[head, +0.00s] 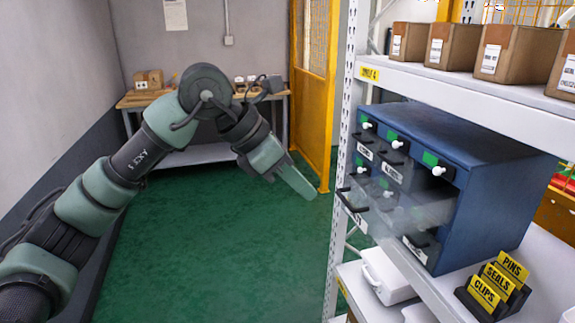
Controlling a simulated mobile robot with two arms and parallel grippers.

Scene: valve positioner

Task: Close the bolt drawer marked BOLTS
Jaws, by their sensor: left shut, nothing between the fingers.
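A blue drawer cabinet (493,175) stands on the shelf at the right, with several drawers with black handles and white labels. A clear drawer (420,208) in its middle row sticks out of the front to the left, its black handle and label at the shelf post. The labels are too small to read, so I cannot tell which says BOLTS. My left gripper (308,192) is shut and empty, in the air left of the cabinet, apart from the drawers and pointing down to the right. My right gripper is not in view.
The white shelf post (345,130) stands in front of the cabinet's left side. Cardboard boxes (498,52) line the upper shelf. Yellow signs (497,283) sit beside the cabinet. A yellow frame (318,90) and a workbench (180,152) are behind. The green floor is clear.

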